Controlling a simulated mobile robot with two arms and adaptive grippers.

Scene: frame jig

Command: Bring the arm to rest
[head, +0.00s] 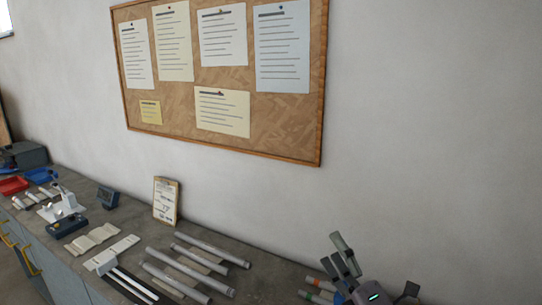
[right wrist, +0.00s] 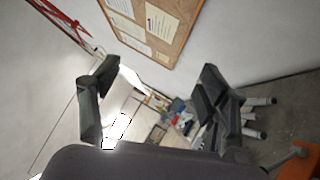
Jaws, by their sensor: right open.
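My right gripper (head: 376,268) is at the lower right of the head view, in front of the plain wall and over the right end of the bench. In the right wrist view, its two dark fingers (right wrist: 158,80) stand wide apart with nothing between them. It is open and empty. Most of the right arm is outside the head view. My left gripper is in neither view.
The grey bench (head: 235,283) carries several metal tubes (head: 190,270), with orange- and green-banded tubes (head: 318,284) beside my right gripper. A clipboard (head: 166,201) leans on the wall. A corkboard (head: 215,82) hangs above. Red bins (head: 13,185) stand far left.

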